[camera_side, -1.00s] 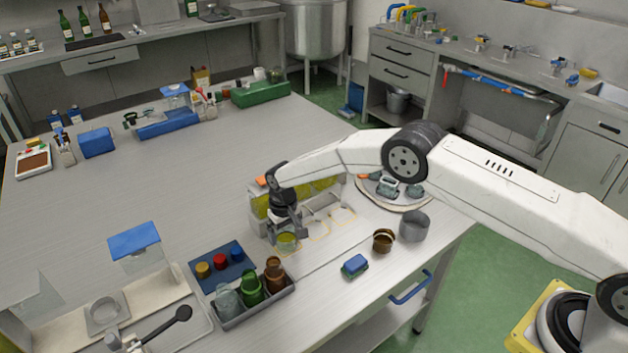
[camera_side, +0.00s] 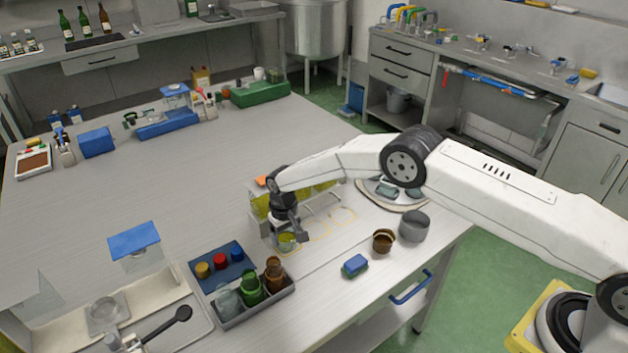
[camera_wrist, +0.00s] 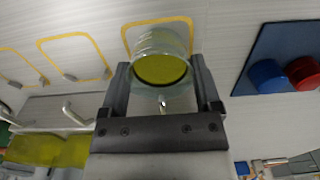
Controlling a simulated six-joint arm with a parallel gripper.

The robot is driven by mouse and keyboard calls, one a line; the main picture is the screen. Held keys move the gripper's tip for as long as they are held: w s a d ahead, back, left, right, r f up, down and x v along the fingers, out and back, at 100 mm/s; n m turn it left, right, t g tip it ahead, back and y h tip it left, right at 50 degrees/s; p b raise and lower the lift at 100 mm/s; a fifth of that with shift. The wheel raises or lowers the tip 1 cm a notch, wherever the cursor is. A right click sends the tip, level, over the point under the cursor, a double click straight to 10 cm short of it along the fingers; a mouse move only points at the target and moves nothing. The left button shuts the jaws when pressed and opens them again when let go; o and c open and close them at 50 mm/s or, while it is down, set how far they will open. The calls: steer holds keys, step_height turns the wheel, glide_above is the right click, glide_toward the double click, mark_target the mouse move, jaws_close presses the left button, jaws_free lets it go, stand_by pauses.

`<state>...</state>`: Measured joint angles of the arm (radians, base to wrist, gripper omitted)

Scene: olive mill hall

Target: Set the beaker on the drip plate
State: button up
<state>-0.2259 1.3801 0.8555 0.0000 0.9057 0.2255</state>
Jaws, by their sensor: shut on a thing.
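The beaker (camera_side: 287,241) is a clear glass vessel with yellow-green liquid, low at the front of the tap unit. My gripper (camera_side: 289,234) is shut on it. In the wrist view the beaker (camera_wrist: 160,66) sits between the two fingers of my gripper (camera_wrist: 162,80). The pale drip plate (camera_side: 308,243) carries a row of yellow outlines. The beaker is over the end outline (camera_wrist: 128,32), nearest the blue mat. My fingers hide part of the beaker, and I cannot tell whether its base touches the plate.
The tank (camera_side: 262,208) of yellow-green liquid stands close behind my gripper. A blue mat with caps (camera_side: 220,262) and a grey tray of bottles (camera_side: 285,290) lie to the left. A blue sponge (camera_side: 355,265), a brown cup (camera_side: 383,241) and a grey pot (camera_side: 414,226) stand right.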

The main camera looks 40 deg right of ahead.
steer(key=shift+s, duration=0.15)
stand_by(0.4)
steer(key=shift+s, duration=1.5)
steer(key=shift+r, duration=0.1)
step_height(320, 180, up, 6)
steer(key=shift+r, duration=0.2)
stand_by(0.4)
steer(key=s+d, duration=0.1)
steer(key=d, duration=0.2)
steer(key=s+d, duration=0.1)
steer(key=d, duration=0.2)
steer(key=s+d, duration=0.1)
steer(key=d, duration=0.2)
steer(key=shift+s+d+f, duration=0.25)
steer(key=shift+s+f, duration=0.05)
steer(key=shift+f, duration=0.05)
steer(key=shift+f, duration=0.2)
